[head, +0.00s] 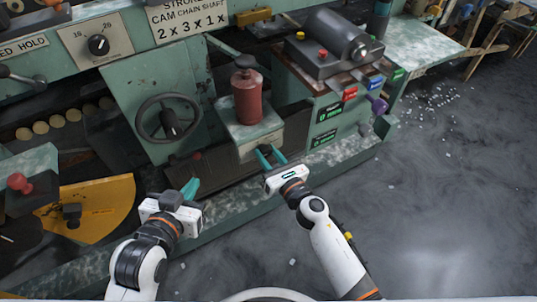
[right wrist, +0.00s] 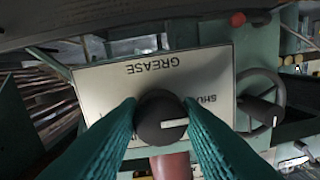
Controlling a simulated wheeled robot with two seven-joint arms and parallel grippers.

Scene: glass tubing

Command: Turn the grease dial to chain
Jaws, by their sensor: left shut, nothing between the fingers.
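The grease dial (right wrist: 158,118) is a round black knob with a white pointer mark that lies nearly level, towards the right in the right wrist view. It sits on a pale plate (right wrist: 105,80) whose GREASE and partly covered SHUT lettering appears upside down; no chain label is visible. The green fingers of my right gripper (right wrist: 160,105) are on either side of the dial; I cannot tell whether they press on it. In the head view my right gripper (head: 271,157) is at the block below the red can. My left gripper (head: 189,188) is shut and empty, apart from the dial.
A red can (head: 247,98) stands on the block above the dial plate. A handwheel (head: 168,118) is left of it. A motor box (head: 325,55) and coloured tags are at the upper right. The grey floor (head: 440,190) to the right is mostly clear.

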